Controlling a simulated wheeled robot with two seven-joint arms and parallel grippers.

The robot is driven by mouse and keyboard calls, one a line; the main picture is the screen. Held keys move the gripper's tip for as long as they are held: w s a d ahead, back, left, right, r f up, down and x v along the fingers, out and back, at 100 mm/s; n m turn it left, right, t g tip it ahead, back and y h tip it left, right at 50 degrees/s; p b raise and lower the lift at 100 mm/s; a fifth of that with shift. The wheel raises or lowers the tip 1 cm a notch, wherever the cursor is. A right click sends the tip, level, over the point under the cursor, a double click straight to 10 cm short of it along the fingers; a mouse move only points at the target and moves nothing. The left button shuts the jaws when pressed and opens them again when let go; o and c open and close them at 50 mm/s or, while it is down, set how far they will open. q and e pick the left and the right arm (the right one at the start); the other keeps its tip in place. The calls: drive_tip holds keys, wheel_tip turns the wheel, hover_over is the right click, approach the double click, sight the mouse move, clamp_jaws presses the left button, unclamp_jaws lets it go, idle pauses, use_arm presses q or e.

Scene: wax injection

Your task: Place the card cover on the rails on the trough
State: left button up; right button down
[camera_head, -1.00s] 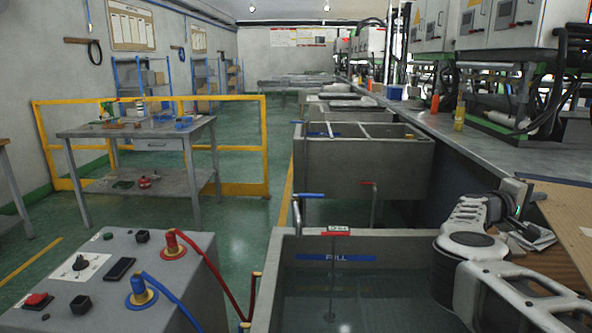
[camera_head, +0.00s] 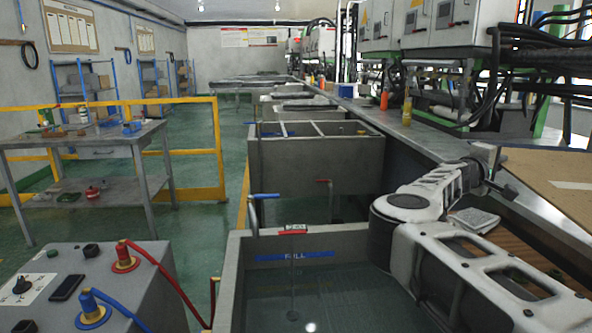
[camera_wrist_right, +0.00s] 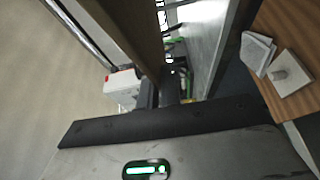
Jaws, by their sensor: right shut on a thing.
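The card cover (camera_head: 562,192) is a flat brown board with a white strip, at the right edge of the head view and cut off by it. My right gripper (camera_head: 508,186) is shut on its near left edge. In the right wrist view the gripper (camera_wrist_right: 168,92) is shut on a brown board (camera_wrist_right: 128,32) seen nearly edge-on. My left gripper is out of view.
A further trough (camera_head: 290,165) with bars across it stands behind. A control box (camera_head: 150,285) with red and blue hoses is at lower left. White pads (camera_head: 474,220) lie beside my right arm. A long counter (camera_head: 440,140) with machines runs along the right.

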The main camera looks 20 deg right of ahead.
drive_tip(key=w+a+f+n+t+y, duration=0.2)
drive_tip(key=w+a+n+t+y, duration=0.25)
drive_tip(key=a+t, duration=0.35)
drive_tip(key=w+a+f+n+t+y, duration=0.1)
drive_tip(key=w+a+n+t+y, duration=0.35)
drive_tip(key=a, duration=0.65)
drive_tip(key=s+a+f+n+t+y, duration=0.2)
drive_tip(key=a+f+n+t+y, duration=0.3)
drive_tip(key=a, duration=0.5)
drive_tip(key=s+a+f+n+g+y, duration=0.1)
drive_tip(key=s+a+f+n+y, duration=0.3)
drive_tip(key=a, duration=0.3)
drive_tip(key=s+a+f+n+g+y, duration=0.1)
drive_tip(key=s+a+f+y, duration=0.25)
drive_tip(key=a+f, duration=0.3)
use_arm(q)
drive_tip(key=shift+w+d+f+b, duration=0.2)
drive_tip(key=shift+b, duration=0.8)
use_arm(e)
drive_tip(key=s+a+f+m+h, duration=0.1)
drive_tip(key=s+a+m+h, duration=0.1)
drive_tip(key=s+a, duration=0.7)
drive_tip(key=shift+s+a+t+h, duration=0.3)
drive_tip(key=shift+a+t+h, duration=0.05)
drive_tip(key=shift+a+h, duration=0.45)
